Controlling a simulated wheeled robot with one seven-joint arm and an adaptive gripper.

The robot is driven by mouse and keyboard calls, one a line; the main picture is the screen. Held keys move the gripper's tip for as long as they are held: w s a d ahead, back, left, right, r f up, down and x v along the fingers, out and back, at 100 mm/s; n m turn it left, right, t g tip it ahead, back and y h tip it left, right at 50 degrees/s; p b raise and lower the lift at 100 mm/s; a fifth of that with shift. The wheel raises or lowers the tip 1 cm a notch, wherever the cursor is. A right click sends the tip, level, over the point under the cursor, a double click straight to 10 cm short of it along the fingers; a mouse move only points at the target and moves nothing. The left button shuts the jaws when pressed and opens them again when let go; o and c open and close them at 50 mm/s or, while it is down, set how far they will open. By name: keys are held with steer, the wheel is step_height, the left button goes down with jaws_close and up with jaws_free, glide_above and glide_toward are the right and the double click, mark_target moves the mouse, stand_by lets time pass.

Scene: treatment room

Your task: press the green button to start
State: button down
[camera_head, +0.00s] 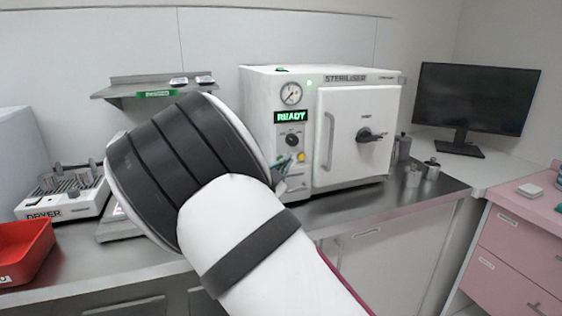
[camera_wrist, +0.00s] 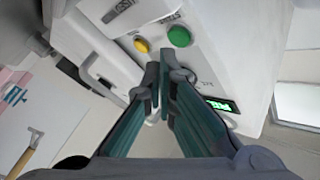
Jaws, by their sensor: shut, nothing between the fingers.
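The green button (camera_wrist: 179,36) is a round knob on the white steriliser's front panel, beside a yellow button (camera_wrist: 141,45). In the head view the yellow button (camera_head: 301,157) shows, but I cannot make out the green one there. My gripper (camera_wrist: 163,72) is shut and empty, its fingertips close to the panel, just short of the two buttons in the wrist view. I cannot tell whether they touch the panel. In the head view my arm hides most of the gripper. The steriliser (camera_head: 343,75) has its door closed and its display (camera_head: 291,117) reads READY.
A door handle (camera_head: 327,142) and a dark knob (camera_head: 371,135) stand out from the steriliser door. Small metal containers (camera_head: 431,169) stand to its right, near a monitor (camera_head: 474,100). A dryer (camera_head: 62,203) and a red tray (camera_head: 24,252) are at the left.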

steer(key=shift+w, duration=0.35)
steer(key=shift+w+a+b, duration=0.2)
steer(key=shift+w+b, duration=0.15)
steer(key=shift+w, duration=0.05)
stand_by(0.7)
steer(key=shift+s, duration=0.1)
steer(key=shift+s+d+p, duration=0.2)
steer(key=shift+s+p, duration=0.2)
steer(key=shift+s, duration=0.3)
steer(key=shift+s+d+p, duration=0.2)
steer(key=shift+s+p, duration=0.2)
steer(key=shift+s, duration=0.4)
steer(key=shift+s+d+p, duration=0.25)
steer(key=shift+s+p, duration=0.2)
steer(key=shift+s, duration=0.4)
steer(key=shift+s+d+p, duration=0.2)
steer(key=shift+s+p, duration=0.2)
steer(key=shift+s, duration=0.4)
